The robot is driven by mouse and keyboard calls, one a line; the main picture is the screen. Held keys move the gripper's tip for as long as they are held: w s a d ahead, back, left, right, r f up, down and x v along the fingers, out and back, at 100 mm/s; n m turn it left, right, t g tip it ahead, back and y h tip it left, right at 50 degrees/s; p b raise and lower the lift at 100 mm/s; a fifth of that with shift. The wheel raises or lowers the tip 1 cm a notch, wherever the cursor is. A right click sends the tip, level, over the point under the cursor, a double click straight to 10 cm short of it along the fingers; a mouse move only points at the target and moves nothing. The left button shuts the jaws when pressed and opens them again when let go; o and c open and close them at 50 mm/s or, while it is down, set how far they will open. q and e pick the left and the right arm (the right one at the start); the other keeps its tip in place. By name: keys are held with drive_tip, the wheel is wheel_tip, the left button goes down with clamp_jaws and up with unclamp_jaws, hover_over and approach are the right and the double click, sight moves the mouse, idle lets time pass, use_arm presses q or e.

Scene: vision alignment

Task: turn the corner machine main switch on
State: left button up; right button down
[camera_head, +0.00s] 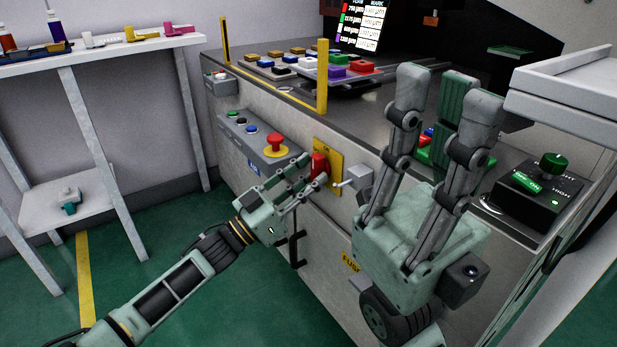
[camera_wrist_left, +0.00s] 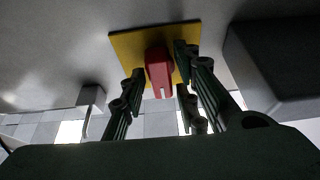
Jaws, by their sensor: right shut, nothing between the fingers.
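The main switch is a red rotary handle (camera_head: 319,165) on a yellow plate (camera_head: 335,157) on the front of the grey machine. In the left wrist view the red handle (camera_wrist_left: 158,70) stands out from the yellow plate (camera_wrist_left: 126,46), with a pale mark at its near end. My left gripper (camera_head: 303,173) is at the switch; its fingers (camera_wrist_left: 160,88) lie on both sides of the handle, with a small gap seen on the right. Contact is unclear. My right gripper (camera_head: 447,88) is shut and empty, fingers upward, right of the switch and nearer the camera.
A red emergency button (camera_head: 276,143) on a yellow base sits left of the switch on a grey panel. A grey block (camera_head: 357,183) protrudes just right of the plate. A yellow post (camera_head: 322,78) rises from the machine's edge. A white table (camera_head: 110,45) stands left.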

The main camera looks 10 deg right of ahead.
use_arm(q)
drive_tip(key=shift+o, duration=0.8)
drive_tip(key=shift+r, duration=0.1)
drive_tip(key=v, duration=1.2)
